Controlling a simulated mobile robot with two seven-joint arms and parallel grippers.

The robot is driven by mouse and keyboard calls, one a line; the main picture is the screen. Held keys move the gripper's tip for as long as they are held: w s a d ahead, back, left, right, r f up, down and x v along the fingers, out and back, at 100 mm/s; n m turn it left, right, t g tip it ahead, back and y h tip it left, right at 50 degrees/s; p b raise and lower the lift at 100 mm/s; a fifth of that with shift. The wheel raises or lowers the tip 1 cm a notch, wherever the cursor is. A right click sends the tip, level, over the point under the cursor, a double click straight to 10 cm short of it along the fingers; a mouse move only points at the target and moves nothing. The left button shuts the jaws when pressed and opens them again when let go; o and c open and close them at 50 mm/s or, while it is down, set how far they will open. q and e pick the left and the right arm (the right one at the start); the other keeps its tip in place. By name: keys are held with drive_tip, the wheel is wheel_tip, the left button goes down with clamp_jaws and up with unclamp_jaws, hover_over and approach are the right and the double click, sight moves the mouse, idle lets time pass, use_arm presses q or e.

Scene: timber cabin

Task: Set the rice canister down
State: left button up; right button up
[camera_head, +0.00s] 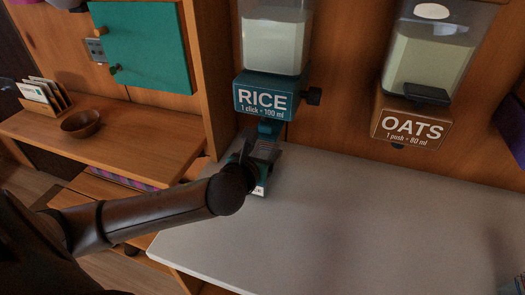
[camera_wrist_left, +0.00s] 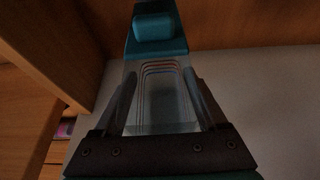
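The rice canister (camera_wrist_left: 160,105) is a clear box in the left wrist view, standing between the fingers of my left gripper (camera_wrist_left: 160,100). The fingers lie along its two sides and appear closed on it. In the head view, my left gripper (camera_head: 258,160) is at the counter's back left, under the RICE dispenser (camera_head: 263,96). My wrist hides most of the canister there; a bit of its teal and white label (camera_head: 262,189) shows. I cannot tell whether its base touches the counter. My right gripper is not in view.
The pale counter (camera_head: 340,220) is clear to the right of my left gripper. The OATS dispenser (camera_head: 410,125) hangs on the wall at right. A wooden shelf at left holds a brown bowl (camera_head: 81,124) and a card rack (camera_head: 45,97). A wooden upright stands close behind left.

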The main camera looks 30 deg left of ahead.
use_arm(q)
drive_tip(key=o, duration=1.2)
drive_tip(key=shift+o, duration=1.4)
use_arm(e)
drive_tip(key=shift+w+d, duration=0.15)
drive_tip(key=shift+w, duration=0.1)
use_arm(q)
drive_tip(key=shift+r, duration=0.2)
drive_tip(key=p+v, duration=0.3)
drive_tip(key=v, duration=0.9)
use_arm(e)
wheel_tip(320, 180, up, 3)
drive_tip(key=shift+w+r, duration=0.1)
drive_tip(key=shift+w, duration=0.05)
use_arm(q)
drive_tip(key=shift+f, duration=0.1)
